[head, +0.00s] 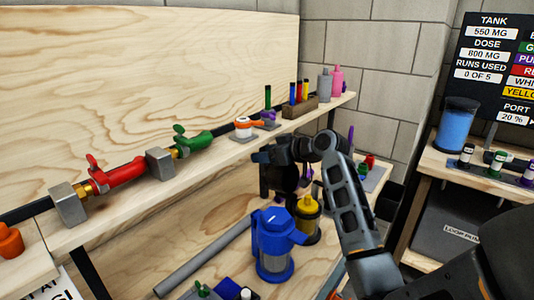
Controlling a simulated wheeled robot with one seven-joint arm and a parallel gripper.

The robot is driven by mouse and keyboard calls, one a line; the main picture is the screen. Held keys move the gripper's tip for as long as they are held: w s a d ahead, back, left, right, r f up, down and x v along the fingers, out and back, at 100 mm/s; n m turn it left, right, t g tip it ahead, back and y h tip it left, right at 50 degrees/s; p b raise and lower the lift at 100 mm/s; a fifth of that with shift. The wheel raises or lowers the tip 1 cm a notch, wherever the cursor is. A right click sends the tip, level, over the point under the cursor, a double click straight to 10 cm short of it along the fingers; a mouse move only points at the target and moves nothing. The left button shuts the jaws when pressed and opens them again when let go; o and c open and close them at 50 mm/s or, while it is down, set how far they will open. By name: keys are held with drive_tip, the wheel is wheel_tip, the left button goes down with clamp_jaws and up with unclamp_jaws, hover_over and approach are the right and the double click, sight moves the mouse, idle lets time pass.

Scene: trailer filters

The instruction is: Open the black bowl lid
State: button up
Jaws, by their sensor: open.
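My gripper (262,157) is at the end of my arm, above the lower shelf and just in front of the upper shelf's edge. It points left and is small and dark, so its fingers are hard to make out. A dark rounded shape (284,183) sits right below it, behind the blue canister. It may be the black bowl lid, but my arm partly hides it and I cannot tell whether they touch. A blue canister (272,240) with a clear lower bowl stands upright in front.
The upper shelf (225,150) carries a red valve (118,174), a green valve (192,142) and small bottles. A grey pipe (205,262) lies on the lower shelf. A side table at right holds a blue-filled tank (456,127).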

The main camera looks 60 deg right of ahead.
drive_tip(key=shift+c, duration=0.2)
clamp_jaws()
drive_tip(key=shift+f+b, duration=0.1)
drive_tip(key=shift+b, duration=0.2)
drive_tip(key=shift+s+a+t+b, duration=0.15)
drive_tip(key=shift+s+t+b, duration=0.35)
drive_tip(key=shift+b, duration=0.6)
drive_tip(key=s+t+b, duration=0.1)
drive_tip(key=b, duration=0.1)
drive_tip(key=s+r+t+b, duration=0.1)
drive_tip(key=b, duration=0.1)
drive_tip(key=shift+a+r+h+b, duration=0.15)
drive_tip(key=shift+a+h+b, duration=0.1)
drive_tip(key=shift+h+b, duration=0.15)
drive_tip(key=shift+s+a+r+t+b, duration=0.1)
drive_tip(key=shift+s+r+t+b, duration=0.25)
drive_tip(key=shift+b, duration=0.35)
drive_tip(key=shift+s+r, duration=0.2)
drive_tip(key=shift+s, duration=0.05)
